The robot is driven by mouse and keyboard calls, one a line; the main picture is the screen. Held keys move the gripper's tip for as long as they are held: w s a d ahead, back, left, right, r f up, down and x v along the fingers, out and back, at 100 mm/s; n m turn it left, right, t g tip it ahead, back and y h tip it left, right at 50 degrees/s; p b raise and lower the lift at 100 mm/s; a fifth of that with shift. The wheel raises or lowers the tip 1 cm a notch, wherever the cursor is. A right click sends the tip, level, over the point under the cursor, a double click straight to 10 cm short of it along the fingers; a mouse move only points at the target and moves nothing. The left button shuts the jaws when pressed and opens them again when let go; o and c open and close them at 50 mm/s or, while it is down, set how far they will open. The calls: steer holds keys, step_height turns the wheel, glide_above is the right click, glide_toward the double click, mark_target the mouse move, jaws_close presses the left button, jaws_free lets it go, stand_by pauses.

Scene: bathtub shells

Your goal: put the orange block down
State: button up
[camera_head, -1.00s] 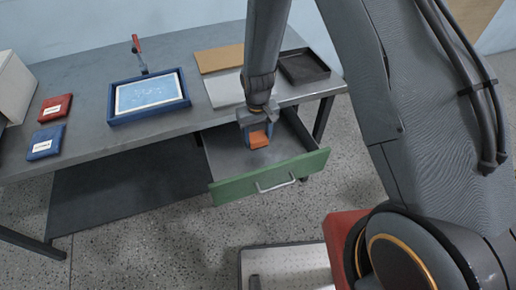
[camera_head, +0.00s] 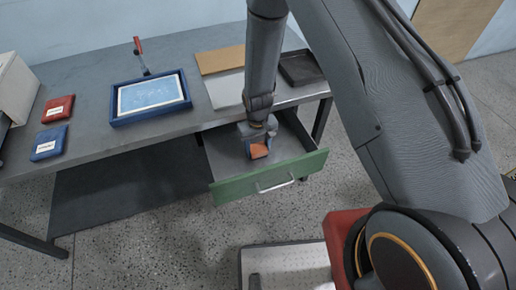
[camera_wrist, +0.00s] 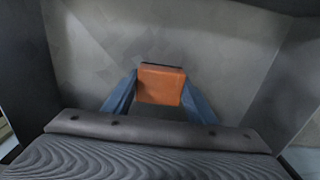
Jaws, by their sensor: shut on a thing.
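The orange block (camera_head: 258,151) is in my gripper (camera_head: 257,145), inside the open green-fronted drawer (camera_head: 268,178). In the wrist view the block (camera_wrist: 161,85) sits between the two blue fingers of my gripper (camera_wrist: 160,95), which press on its left and right sides. The grey drawer floor (camera_wrist: 215,45) shows behind the block. I cannot tell whether the block touches the floor. The block's underside is hidden.
The drawer's side walls stand close on both sides of my gripper. Above, the grey table (camera_head: 85,80) holds a blue-framed tray (camera_head: 150,97), a red box (camera_head: 57,108), a blue box (camera_head: 49,143) and a black tray (camera_head: 303,67).

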mark_target(258, 148)
steer(key=shift+f, duration=0.2)
steer(key=o, duration=1.1)
steer(key=shift+s, duration=0.1)
step_height(258, 148, up, 12)
steer(key=b, duration=0.3)
steer(key=s+d+r+m+t, duration=0.1)
steer(key=s+d+r+m, duration=0.2)
steer(key=s+d+r, duration=1.2)
steer(key=shift+r, duration=1.25)
steer(key=shift+w, duration=0.1)
